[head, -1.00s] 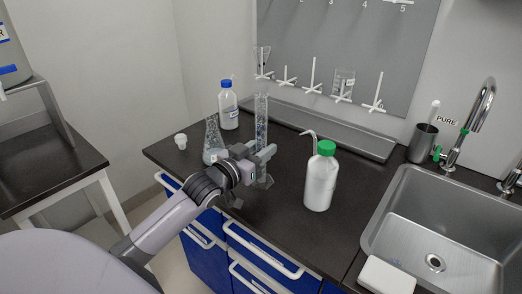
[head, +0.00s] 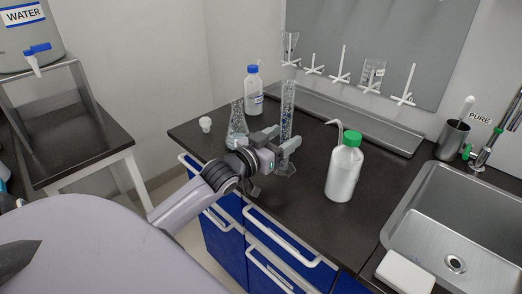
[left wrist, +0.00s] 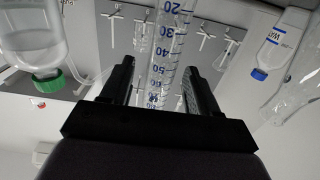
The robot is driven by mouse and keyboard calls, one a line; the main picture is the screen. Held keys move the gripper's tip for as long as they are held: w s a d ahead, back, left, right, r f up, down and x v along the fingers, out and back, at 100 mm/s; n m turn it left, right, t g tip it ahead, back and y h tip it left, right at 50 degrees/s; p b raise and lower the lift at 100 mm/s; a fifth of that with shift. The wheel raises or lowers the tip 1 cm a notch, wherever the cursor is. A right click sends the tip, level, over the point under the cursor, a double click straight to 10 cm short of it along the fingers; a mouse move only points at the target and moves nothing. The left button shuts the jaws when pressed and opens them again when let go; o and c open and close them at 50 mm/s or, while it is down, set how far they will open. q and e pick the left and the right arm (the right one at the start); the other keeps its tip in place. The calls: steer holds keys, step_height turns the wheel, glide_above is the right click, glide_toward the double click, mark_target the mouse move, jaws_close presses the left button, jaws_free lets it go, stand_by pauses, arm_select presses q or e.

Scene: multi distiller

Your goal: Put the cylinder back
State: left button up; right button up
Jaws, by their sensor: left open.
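My left gripper (head: 280,146) is at the cylinder's lower part. In the left wrist view its two fingers (left wrist: 160,78) stand apart, one on each side of the cylinder, with gaps showing. The drying rack (head: 375,50) with white pegs hangs on the back wall. It holds a conical glass and a beaker. My right gripper is not in view.
A flask (head: 238,122) and a blue-capped bottle (head: 253,92) stand close left of the cylinder. A green-capped wash bottle (head: 344,170) stands to its right. A small white cup (head: 205,124) is at the left. The sink (head: 460,220) is at the right.

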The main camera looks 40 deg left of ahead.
arm_select(q)
steer(key=s, duration=1)
steer(key=shift+s+a, duration=0.35)
steer(key=shift+a, duration=0.05)
